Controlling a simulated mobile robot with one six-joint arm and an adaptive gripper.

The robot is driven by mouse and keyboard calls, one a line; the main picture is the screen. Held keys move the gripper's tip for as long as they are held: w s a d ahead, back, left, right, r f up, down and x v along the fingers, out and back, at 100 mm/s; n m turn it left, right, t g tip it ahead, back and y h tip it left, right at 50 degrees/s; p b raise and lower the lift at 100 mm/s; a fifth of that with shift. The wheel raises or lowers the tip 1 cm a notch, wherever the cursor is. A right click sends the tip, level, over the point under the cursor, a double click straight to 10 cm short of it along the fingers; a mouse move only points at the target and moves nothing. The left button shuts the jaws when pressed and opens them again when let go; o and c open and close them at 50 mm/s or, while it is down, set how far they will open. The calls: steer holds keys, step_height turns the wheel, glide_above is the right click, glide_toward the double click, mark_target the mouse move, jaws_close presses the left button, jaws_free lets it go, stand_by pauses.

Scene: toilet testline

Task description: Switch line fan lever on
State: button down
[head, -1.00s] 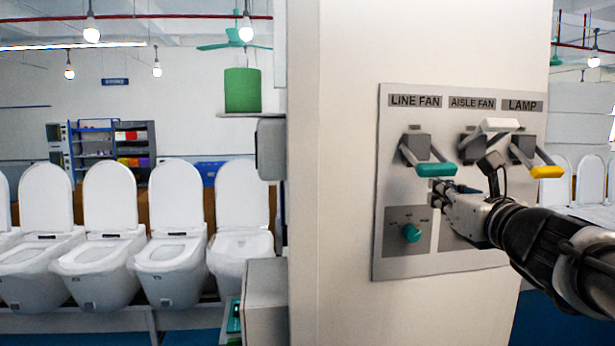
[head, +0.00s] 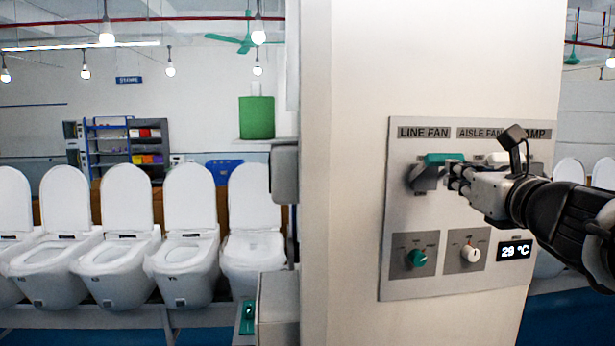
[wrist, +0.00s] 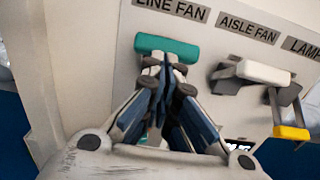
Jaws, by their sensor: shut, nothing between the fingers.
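The line fan lever, with its teal handle (head: 443,158), is on the wall panel under the LINE FAN label. Its handle is raised, close below the label; it also shows in the wrist view (wrist: 167,47). My gripper (head: 455,177) is shut and empty. Its fingertips (wrist: 167,78) are just below the teal handle, at or very near its underside; I cannot tell if they touch. The fingers partly hide the lever's arms and base.
The white aisle fan lever (wrist: 263,72) is close to the right of my fingers, with the yellow lamp lever (wrist: 291,132) beyond, pointing down. A teal knob (head: 416,258), a white knob (head: 471,253) and a temperature display (head: 514,250) are below.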

steer(key=shift+w+r+p, duration=0.3)
steer(key=shift+r+p, duration=0.2)
steer(key=shift+r, duration=0.45)
steer(key=shift+r, duration=0.1)
